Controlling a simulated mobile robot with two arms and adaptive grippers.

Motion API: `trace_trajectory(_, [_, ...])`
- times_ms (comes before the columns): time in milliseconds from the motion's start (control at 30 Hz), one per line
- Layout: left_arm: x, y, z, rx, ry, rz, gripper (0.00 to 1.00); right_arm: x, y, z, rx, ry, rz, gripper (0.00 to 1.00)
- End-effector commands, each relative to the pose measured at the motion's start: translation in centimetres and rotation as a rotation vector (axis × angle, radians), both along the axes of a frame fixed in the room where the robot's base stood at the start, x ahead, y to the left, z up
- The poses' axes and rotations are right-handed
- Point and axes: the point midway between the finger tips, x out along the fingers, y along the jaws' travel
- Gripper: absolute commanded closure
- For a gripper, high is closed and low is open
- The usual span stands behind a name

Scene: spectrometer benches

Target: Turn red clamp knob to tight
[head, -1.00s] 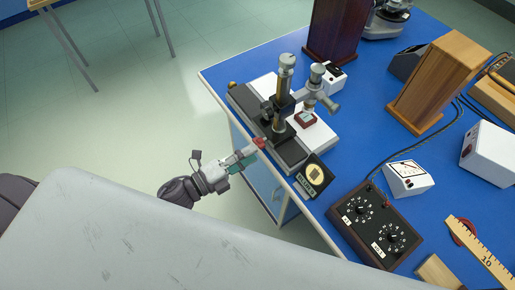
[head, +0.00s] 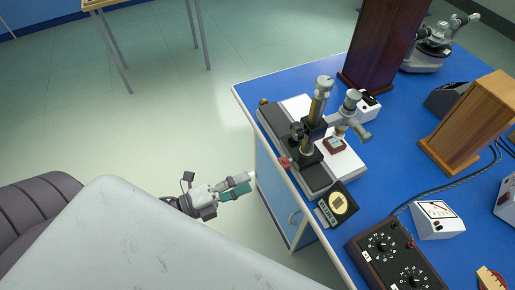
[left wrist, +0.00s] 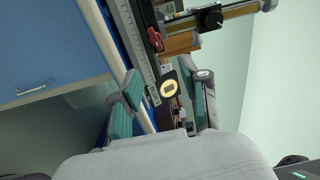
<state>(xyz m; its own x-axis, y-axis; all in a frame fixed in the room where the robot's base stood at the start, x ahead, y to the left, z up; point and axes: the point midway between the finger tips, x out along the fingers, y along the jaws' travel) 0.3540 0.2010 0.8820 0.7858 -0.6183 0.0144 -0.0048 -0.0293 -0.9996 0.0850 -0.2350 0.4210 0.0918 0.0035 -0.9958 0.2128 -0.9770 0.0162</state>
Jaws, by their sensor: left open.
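The red clamp knob (head: 285,162) sits on the near side of the microscope's long grey base (head: 318,177), at the bench edge. It also shows in the left wrist view (left wrist: 154,39), beside the pale ruled scale. It is too small to tell how tight it is. My left gripper (head: 248,183) is open and empty. It hangs off the bench edge, to the left of the knob and apart from it. In the left wrist view the knob lies beyond the open fingertips (left wrist: 168,77). My right gripper is not in view.
A black block with a round yellow face (head: 341,205) stands at the near end of the base. A dark dial box (head: 385,252) and a white meter (head: 437,219) stand nearer on the blue bench (head: 395,150). Open floor (head: 190,120) lies left of the bench.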

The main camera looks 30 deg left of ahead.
Motion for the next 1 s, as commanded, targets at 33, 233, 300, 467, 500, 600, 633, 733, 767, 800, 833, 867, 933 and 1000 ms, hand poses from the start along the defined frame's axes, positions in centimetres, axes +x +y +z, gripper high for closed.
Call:
trace_trajectory(33, [0.2, 0.2, -1.4, -0.024, 0.001, -0.002, 0.55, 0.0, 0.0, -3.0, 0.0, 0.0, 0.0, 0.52])
trace_trajectory(233, [0.3, 1.2, -1.4, -0.103, 0.066, -0.01, 0.55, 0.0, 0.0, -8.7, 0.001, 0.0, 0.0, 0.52])
trace_trajectory(300, [0.2, 1.5, -1.2, -0.119, 0.09, -0.006, 0.55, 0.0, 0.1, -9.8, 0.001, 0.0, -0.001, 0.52])
trace_trajectory(467, [0.2, 1.8, -0.6, -0.138, 0.124, 0.003, 0.55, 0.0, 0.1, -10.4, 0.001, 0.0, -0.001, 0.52])
trace_trajectory(500, [0.4, 1.7, -0.5, -0.139, 0.126, 0.003, 0.55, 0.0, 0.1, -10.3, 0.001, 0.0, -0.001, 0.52])
trace_trajectory(600, [1.2, 1.0, -0.2, -0.142, 0.127, 0.002, 0.55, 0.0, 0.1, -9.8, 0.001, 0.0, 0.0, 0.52])
trace_trajectory(633, [1.6, 0.7, -0.1, -0.142, 0.126, 0.002, 0.55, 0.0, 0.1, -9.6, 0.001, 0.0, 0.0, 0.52])
trace_trajectory(733, [3.1, -0.4, 0.0, -0.143, 0.124, 0.002, 0.55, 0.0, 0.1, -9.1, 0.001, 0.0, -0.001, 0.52])
trace_trajectory(767, [3.7, -0.8, 0.0, -0.142, 0.123, 0.003, 0.55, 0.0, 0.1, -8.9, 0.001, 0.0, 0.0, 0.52])
trace_trajectory(800, [4.4, -1.4, 0.0, -0.143, 0.124, 0.002, 0.55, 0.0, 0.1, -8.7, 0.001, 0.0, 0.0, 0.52])
trace_trajectory(833, [4.9, -1.8, 0.1, -0.142, 0.123, 0.002, 0.55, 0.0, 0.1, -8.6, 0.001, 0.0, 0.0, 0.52])
trace_trajectory(867, [5.4, -2.2, 0.0, -0.143, 0.124, 0.002, 0.55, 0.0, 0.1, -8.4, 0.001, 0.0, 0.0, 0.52])
trace_trajectory(933, [6.6, -3.2, 0.0, -0.143, 0.124, 0.002, 0.55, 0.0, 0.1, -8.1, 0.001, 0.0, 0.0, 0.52])
trace_trajectory(1000, [7.7, -4.0, -0.1, -0.144, 0.125, 0.004, 0.55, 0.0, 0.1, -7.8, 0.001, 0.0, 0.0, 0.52])
